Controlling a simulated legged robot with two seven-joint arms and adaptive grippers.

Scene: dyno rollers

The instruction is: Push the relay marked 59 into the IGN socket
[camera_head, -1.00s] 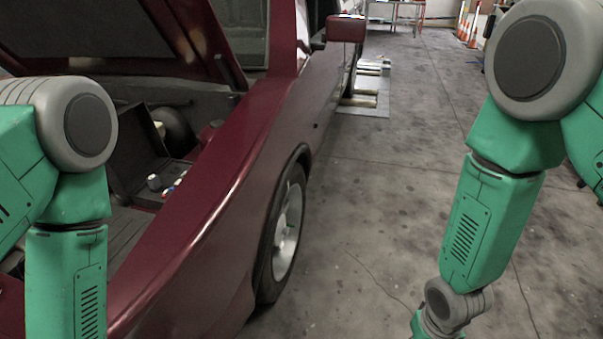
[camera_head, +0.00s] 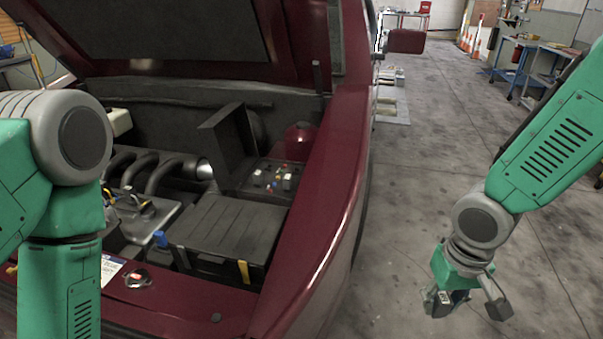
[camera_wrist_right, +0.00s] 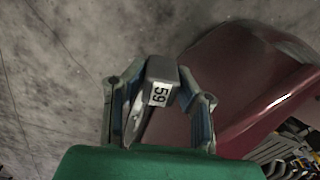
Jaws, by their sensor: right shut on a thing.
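The relay marked 59 (camera_wrist_right: 160,93) is a dark grey block with a white label, between the fingers of my right gripper (camera_wrist_right: 161,72) in the right wrist view. My right gripper (camera_head: 467,303) is shut on it and hangs over the floor, right of the car and well away from the engine bay. The relay box (camera_head: 272,180) sits in the engine bay with several small relays and coloured parts in it. Its black lid (camera_head: 227,140) stands open. The IGN marking is too small to read. My left arm shows at the left, but its gripper is out of view.
The maroon fender (camera_head: 335,165) lies between my right gripper and the relay box. The raised hood is above the bay. A black battery-like box (camera_head: 225,228) lies in front of the relay box. The floor (camera_head: 410,180) right of the car is clear.

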